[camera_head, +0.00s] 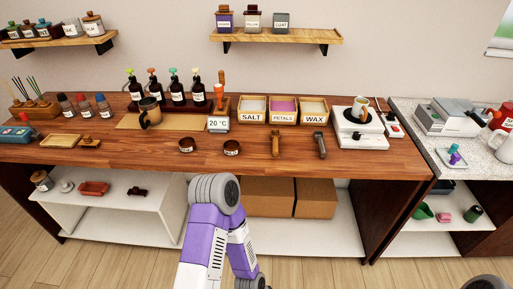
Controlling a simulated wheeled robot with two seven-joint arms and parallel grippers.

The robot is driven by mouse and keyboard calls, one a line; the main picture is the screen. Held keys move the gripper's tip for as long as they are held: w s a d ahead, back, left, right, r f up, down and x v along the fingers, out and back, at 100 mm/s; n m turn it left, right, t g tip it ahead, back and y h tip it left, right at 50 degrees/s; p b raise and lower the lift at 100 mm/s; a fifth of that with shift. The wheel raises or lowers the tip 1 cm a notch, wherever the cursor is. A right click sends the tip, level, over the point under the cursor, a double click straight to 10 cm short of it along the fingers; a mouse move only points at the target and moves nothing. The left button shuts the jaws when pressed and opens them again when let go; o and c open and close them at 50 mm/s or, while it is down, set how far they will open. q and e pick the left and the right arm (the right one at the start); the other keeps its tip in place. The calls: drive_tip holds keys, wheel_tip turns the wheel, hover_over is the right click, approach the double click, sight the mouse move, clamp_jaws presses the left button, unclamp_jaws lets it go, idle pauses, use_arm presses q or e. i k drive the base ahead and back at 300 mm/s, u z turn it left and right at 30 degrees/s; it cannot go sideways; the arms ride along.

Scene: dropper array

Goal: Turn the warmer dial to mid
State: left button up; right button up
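The white warmer (352,138) stands toward the right end of the wooden counter, with a dark round plate (346,115) on top. A cup (361,107) stands on the plate. Small dark marks show on the warmer's front, but the dial and its setting are too small to tell. A purple and white arm link of mine rises at the bottom centre, in front of the counter and well left of the warmer. Neither of my grippers shows in the view.
A 20 °C display (218,124) and SALT (252,117), PETALS (283,118) and WAX (314,118) boxes stand left of the warmer. Two tools lie in front: a wooden one (276,145) and a grey-headed one (320,146). The counter's front right is clear.

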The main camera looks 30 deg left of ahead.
sight(357, 136)
drive_tip(key=z, duration=1)
drive_tip(key=k, duration=1.05)
drive_tip(key=u, duration=1.75)
drive_tip(key=i, duration=0.5)
drive_tip(key=u, duration=0.05)
